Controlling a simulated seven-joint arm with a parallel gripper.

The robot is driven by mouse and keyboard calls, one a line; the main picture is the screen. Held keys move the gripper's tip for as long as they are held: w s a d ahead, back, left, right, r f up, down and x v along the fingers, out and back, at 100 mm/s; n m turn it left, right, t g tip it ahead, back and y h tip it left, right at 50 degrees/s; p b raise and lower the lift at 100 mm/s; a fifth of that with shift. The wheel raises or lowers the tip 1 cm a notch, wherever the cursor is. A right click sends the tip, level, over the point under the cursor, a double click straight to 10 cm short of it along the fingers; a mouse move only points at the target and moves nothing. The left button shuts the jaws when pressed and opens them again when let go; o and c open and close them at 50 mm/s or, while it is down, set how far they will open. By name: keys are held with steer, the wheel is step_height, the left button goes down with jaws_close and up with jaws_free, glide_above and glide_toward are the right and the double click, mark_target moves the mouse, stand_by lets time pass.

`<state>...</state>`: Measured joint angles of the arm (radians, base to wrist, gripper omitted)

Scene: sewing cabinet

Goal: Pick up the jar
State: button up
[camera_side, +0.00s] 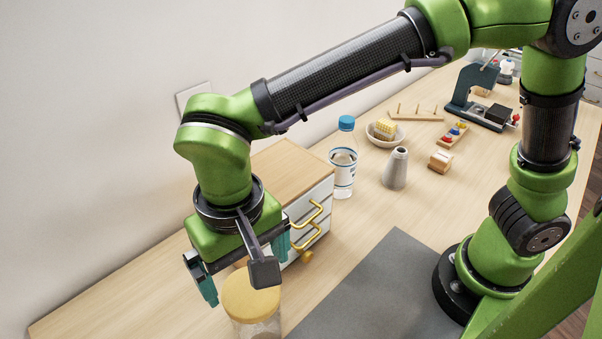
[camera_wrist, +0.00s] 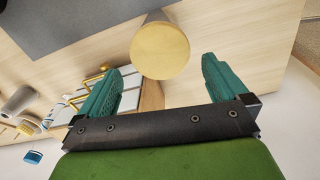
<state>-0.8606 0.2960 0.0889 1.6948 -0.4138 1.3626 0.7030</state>
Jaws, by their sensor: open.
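The jar (camera_side: 252,300) has a round yellow-tan lid and a clear body. It stands upright on the table at the bottom of the side view, its lower part cut off by the frame edge. In the wrist view I see its lid (camera_wrist: 160,50) from above, beyond the fingertips and roughly centred between them. My gripper (camera_side: 246,270) is open and empty, with teal fingers. It hangs just above and behind the jar in the side view. The fingers also show in the wrist view (camera_wrist: 158,76), spread wide and apart from the lid.
A small drawer cabinet (camera_side: 292,167) with yellow handles stands close behind my gripper. A bottle with a blue cap (camera_side: 344,160), a grey cone (camera_side: 396,169) and a bowl (camera_side: 384,135) stand farther back. A grey mat (camera_side: 385,285) lies right of the jar, with clear space on it.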

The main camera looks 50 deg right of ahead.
step_height(320, 180, down, 11)
steer(key=shift+f, duration=0.15)
stand_by(0.4)
steer(key=c, duration=1)
